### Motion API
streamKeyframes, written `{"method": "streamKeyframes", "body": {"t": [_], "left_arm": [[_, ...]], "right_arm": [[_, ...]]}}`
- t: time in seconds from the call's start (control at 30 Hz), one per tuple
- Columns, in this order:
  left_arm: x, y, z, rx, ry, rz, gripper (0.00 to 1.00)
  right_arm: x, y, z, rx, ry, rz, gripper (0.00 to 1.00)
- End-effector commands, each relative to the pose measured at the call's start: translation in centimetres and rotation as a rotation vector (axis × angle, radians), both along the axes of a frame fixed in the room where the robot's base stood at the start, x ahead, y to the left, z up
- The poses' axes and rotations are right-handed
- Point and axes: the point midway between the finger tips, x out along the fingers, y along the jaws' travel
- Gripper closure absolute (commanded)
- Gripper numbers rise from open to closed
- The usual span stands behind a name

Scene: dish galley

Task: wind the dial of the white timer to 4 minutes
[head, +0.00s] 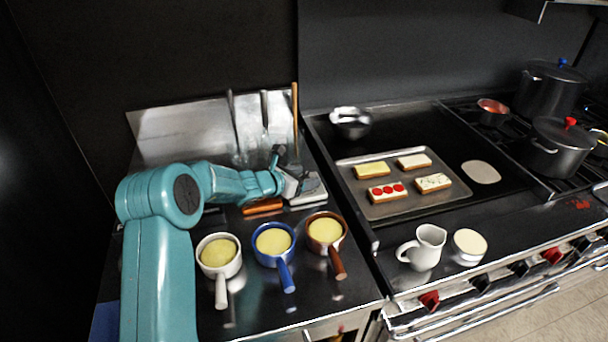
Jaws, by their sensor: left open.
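A white-grey boxy thing (310,198), which looks like the white timer, lies on the dark counter just right of my left gripper. Its dial and any minute marks cannot be made out, and part of it is hidden by the gripper. My left gripper (294,180) is open, right over or beside the near left of this thing. Whether it touches the thing cannot be told. My right gripper is not in view.
An orange block (262,207) lies left of the gripper. White (219,255), blue (273,244) and brown (326,234) handled pots stand in front. Upright utensils (265,110) stand behind. A tray of toasts (389,209), a jug (423,248) and a cup (469,246) are at right.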

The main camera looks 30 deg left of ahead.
Motion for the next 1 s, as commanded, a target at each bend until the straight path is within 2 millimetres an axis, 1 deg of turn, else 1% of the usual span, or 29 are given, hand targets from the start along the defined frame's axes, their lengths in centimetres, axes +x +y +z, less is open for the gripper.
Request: {"method": "streamKeyframes", "body": {"t": [0.1,0.27,0.3,0.37,0.4,0.43,0.47,1.0], "left_arm": [[0.32,0.03,-0.10,0.000,0.000,0.000,0.37],[0.30,0.03,-0.13,0.000,0.000,0.000,0.37],[0.29,0.03,-0.13,0.000,0.000,0.000,0.40],[0.29,0.03,-0.12,0.000,0.000,0.000,0.59],[0.29,0.03,-0.12,0.000,0.000,0.000,0.72],[0.28,0.03,-0.13,0.000,0.000,0.000,0.82],[0.27,0.04,-0.13,0.000,0.000,0.000,0.87],[0.22,0.04,-0.18,-0.001,0.002,0.000,0.87]], "right_arm": [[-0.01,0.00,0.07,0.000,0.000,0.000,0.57],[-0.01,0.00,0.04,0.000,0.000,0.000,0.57],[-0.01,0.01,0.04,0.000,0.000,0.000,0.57],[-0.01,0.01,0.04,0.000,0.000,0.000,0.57],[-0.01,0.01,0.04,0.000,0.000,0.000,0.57],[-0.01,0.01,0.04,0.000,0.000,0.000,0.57],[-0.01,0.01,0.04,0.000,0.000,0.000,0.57],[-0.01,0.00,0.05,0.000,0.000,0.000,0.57]]}}
